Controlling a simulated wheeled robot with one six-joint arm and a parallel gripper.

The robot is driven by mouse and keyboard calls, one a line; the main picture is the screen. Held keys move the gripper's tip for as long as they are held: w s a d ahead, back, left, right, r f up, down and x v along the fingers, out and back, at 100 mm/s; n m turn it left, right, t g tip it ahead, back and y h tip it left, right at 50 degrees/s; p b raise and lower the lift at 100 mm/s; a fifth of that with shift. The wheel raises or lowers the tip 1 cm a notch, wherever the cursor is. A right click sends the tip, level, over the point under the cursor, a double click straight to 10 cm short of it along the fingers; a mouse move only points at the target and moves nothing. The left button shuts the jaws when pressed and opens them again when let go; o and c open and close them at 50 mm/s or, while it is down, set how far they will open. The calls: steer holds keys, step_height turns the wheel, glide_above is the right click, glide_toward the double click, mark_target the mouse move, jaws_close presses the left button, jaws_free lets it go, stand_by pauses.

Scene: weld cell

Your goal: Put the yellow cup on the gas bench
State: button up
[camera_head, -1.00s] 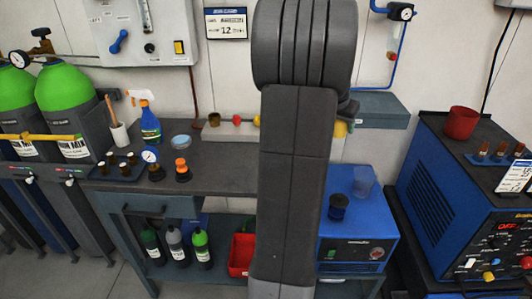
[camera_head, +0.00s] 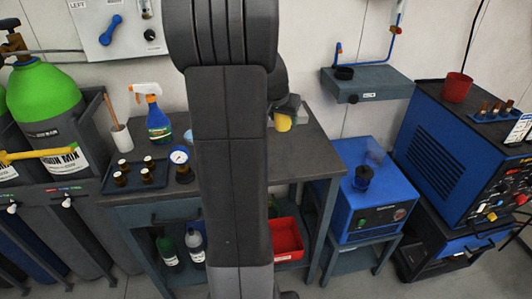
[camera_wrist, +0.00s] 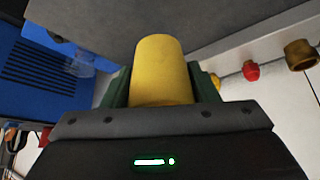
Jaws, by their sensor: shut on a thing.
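The yellow cup (camera_head: 284,123) shows below the end of my arm in the head view, over the right part of the dark-topped bench (camera_head: 312,150). In the wrist view the cup (camera_wrist: 160,70) stands out between the two green fingers of my gripper (camera_wrist: 160,88), which is shut on it. The gripper (camera_head: 284,108) is partly hidden behind my arm in the head view. I cannot tell how high the cup is above the top.
A blue machine (camera_head: 365,205) stands to the right. A wall shelf (camera_head: 378,82) is behind. The bench's right end looks clear.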

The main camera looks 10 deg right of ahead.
step_height(320, 180, down, 10)
steer(key=shift+b, duration=0.6)
steer(key=shift+f, duration=0.2)
steer(key=o, duration=1.1)
steer(key=shift+r, duration=0.1)
steer(key=shift+s+a+r, duration=0.1)
steer(key=shift+a+r, duration=0.05)
steer(key=shift+r, duration=0.35)
steer(key=v, duration=1.1)
steer(key=shift+s+p, duration=0.2)
steer(key=shift+p, duration=0.15)
